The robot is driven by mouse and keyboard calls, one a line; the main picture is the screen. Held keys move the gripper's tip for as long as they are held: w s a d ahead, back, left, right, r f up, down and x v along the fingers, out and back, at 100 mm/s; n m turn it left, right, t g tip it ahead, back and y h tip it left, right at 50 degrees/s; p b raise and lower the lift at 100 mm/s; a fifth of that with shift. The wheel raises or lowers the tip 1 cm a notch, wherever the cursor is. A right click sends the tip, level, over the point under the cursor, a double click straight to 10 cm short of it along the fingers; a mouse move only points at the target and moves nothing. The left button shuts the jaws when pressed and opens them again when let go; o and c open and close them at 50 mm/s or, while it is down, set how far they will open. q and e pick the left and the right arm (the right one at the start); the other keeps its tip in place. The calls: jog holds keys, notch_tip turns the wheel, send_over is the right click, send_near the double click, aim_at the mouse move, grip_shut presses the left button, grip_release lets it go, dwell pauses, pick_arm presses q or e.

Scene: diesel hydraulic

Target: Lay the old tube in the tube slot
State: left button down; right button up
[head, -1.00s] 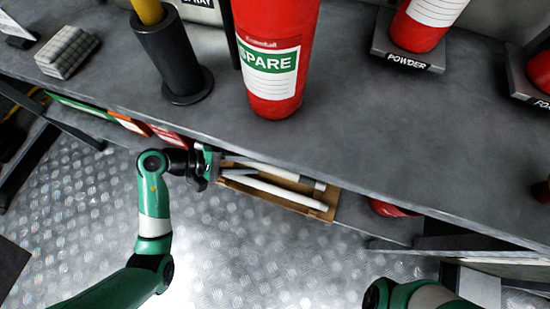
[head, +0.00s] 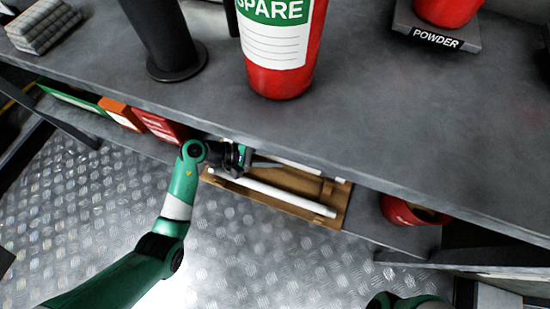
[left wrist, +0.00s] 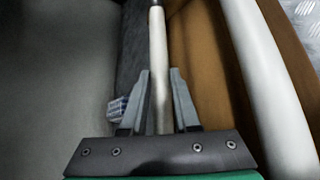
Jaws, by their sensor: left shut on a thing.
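My left gripper (head: 262,163) is at the back left of a brown tray on the lower shelf. In the left wrist view its two grey fingers (left wrist: 160,85) are shut on a slim white tube (left wrist: 157,45) with a dark far end. This held tube shows partly in the head view (head: 295,166), beside the bench edge. A second white tube (head: 275,193) lies along the front of the brown tray (head: 325,211); it looks thicker in the left wrist view (left wrist: 262,70). I cannot tell from its marks which tube is old. My right gripper is out of view.
The grey bench top (head: 400,130) overhangs the shelf closely behind the left gripper. A red extinguisher (head: 280,70) and a dark cylinder stand (head: 170,40) are on it. Red and orange boxes (head: 160,125) are left of the tray, a red container (head: 410,212) right.

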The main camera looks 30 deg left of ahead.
pick_arm(q)
jog(key=shift+f, duration=0.15)
jog(key=c, duration=0.7)
grip_release()
jog(key=shift+o, duration=0.2)
jog(key=shift+r, duration=0.3)
jog(key=p+v, duration=0.3)
jog(key=v, duration=0.9)
jog(key=shift+p, duration=0.35)
